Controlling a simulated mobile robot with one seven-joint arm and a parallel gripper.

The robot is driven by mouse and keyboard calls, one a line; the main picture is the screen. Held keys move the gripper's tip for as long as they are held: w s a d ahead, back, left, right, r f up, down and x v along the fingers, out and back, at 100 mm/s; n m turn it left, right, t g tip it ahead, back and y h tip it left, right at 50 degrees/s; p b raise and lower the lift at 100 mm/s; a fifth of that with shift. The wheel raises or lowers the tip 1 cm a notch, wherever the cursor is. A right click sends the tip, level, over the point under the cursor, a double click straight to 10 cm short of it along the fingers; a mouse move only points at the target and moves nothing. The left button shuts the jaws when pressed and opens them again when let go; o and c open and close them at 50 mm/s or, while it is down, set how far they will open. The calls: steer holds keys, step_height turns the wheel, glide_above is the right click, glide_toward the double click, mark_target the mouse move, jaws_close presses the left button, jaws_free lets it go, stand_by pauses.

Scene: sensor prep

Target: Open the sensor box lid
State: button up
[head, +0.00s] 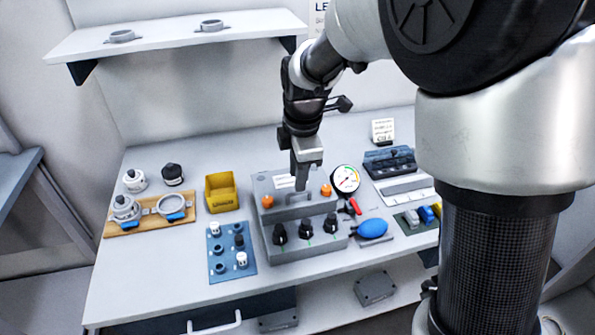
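The grey sensor box (306,245) stands near the middle of the table, with several black knobs along its front. Its lid (272,183) looks closed. The lid has a white label, a grey handle (290,199) at its front and an orange latch on each side, left (267,201) and right (326,190). My gripper (301,184) points down over the lid, with its fingertips at or just above the handle. The view is too small to tell whether they touch the handle, or whether the fingers are open or shut.
A round gauge (345,178), a red-handled tool (352,207) and a blue oval item (372,228) lie close on the right. A yellow bin (221,193) and a blue knob board (230,252) stand left. A shelf (165,37) hangs at the upper left.

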glide_above(297, 204)
step_height(297, 204, down, 5)
steer(key=shift+r, duration=0.1)
jaws_close()
stand_by(1.5)
